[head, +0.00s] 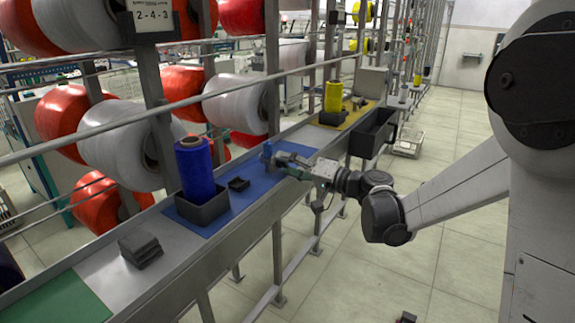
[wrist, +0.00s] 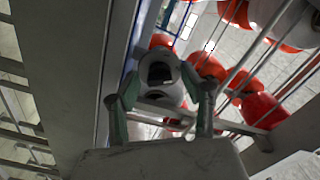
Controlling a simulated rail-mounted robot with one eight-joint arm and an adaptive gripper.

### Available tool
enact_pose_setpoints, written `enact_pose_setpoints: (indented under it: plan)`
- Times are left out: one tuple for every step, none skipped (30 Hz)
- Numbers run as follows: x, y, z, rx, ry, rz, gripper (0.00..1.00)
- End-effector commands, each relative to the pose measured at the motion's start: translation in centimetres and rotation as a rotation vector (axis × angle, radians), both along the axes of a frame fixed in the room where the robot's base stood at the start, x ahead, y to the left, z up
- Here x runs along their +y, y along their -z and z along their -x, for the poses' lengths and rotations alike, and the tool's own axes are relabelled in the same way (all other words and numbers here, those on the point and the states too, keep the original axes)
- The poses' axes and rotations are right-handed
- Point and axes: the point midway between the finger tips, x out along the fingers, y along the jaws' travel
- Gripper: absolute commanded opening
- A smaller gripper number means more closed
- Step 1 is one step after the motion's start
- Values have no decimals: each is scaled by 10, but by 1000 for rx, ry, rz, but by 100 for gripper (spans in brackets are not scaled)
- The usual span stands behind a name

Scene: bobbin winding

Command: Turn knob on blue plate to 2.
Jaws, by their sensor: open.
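The blue plate (head: 232,207) lies on the long grey bench in the head view. My gripper (head: 277,157) is right beside this part, reaching in from the right. In the wrist view my gripper (wrist: 160,80) has its two greenish fingers apart. A round pale grey thing with a dark centre (wrist: 160,68) shows between them; I cannot tell whether it is a knob or a spool end behind.
A blue spool (head: 194,167) stands in a dark holder (head: 203,208) on the plate, near a small dark tray (head: 239,184). Large red and white spools (head: 119,136) and metal rails line the left. A yellow plate (head: 345,117) lies farther along.

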Motion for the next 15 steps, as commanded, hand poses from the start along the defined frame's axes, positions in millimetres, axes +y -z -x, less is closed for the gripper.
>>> enact_pose_setpoints:
  plan:
    - [-2, 0, 1, 0, 1, 0, 43]
    - [-4, 0, 2, 0, 1, 0, 43]
    - [-7, 0, 4, 0, 1, 0, 43]
    - [-10, 0, 5, 0, 2, 0, 43]
    - [-14, 0, 8, 0, 2, 0, 43]
    - [-19, 0, 11, 0, 4, 0, 43]
    - [-24, 0, 14, 0, 4, 0, 43]
    - [-29, 0, 17, 0, 4, 0, 43]
    - [-36, 0, 21, 0, 4, 0, 43]
    - [-41, 0, 24, 0, 4, 0, 43]
    - [-47, 0, 28, 0, 4, 0, 43]
    - [-53, 0, 32, 0, 4, 0, 43]
    - [-59, 0, 36, 0, 4, 0, 43]
    - [-64, 0, 38, 0, 4, 0, 43]
    - [-70, 0, 42, 0, 4, 0, 43]
